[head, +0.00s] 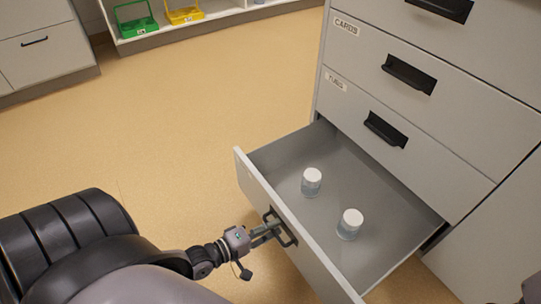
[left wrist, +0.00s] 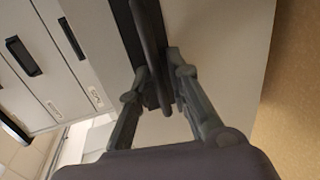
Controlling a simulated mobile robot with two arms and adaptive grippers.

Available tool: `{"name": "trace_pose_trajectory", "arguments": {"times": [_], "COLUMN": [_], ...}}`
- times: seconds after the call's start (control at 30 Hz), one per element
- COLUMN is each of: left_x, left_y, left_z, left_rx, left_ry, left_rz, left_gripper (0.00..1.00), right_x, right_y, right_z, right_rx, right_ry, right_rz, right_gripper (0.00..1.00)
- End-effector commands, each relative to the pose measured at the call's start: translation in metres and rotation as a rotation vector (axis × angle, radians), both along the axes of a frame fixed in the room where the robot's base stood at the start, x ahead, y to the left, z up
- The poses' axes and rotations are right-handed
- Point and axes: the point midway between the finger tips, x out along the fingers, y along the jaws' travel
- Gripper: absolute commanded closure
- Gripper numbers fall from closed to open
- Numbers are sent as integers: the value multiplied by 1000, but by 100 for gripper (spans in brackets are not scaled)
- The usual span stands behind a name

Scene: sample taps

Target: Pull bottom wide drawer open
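The bottom wide drawer (head: 254,188) stands pulled out of the grey cabinet, its inside open to view. Two small clear jars with white lids, a left one (head: 311,182) and a right one (head: 349,224), stand upright on its floor. Its black handle (head: 283,227) is on the front panel. My left gripper (head: 271,232) reaches it from the left. In the left wrist view the two fingers (left wrist: 161,84) close in on both sides of the dark handle bar (left wrist: 150,45), so the gripper looks shut on it. My right gripper is not in view.
Shut drawers with black handles are above, one labelled CARDS (head: 347,26). A low shelf at the back holds a green carrier (head: 136,24) and a yellow carrier (head: 184,14). Another cabinet (head: 40,50) is at the back left. The tan floor (head: 150,130) left of the drawer is clear.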

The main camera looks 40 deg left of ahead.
Motion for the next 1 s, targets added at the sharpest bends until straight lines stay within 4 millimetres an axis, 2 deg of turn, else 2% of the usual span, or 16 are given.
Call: {"name": "trace_pose_trajectory", "arguments": {"times": [0.2, 0.33, 0.7, 0.83, 1.0], "left_x": [-1, -12, -79, -97, -109], "left_y": [0, 4, 28, 35, 39], "left_z": [0, 2, 16, 20, 24], "left_rx": [0, 1, 1, 1, 0], "left_ry": [0, 3, 5, 4, 1], "left_rz": [0, -1, -2, -1, 0], "left_gripper": [83, 83, 83, 83, 83], "right_x": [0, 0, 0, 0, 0], "right_y": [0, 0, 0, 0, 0], "right_z": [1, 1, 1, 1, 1], "right_rx": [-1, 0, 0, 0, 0], "right_ry": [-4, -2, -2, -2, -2], "right_rz": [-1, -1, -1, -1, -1], "right_gripper": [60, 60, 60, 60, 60]}}
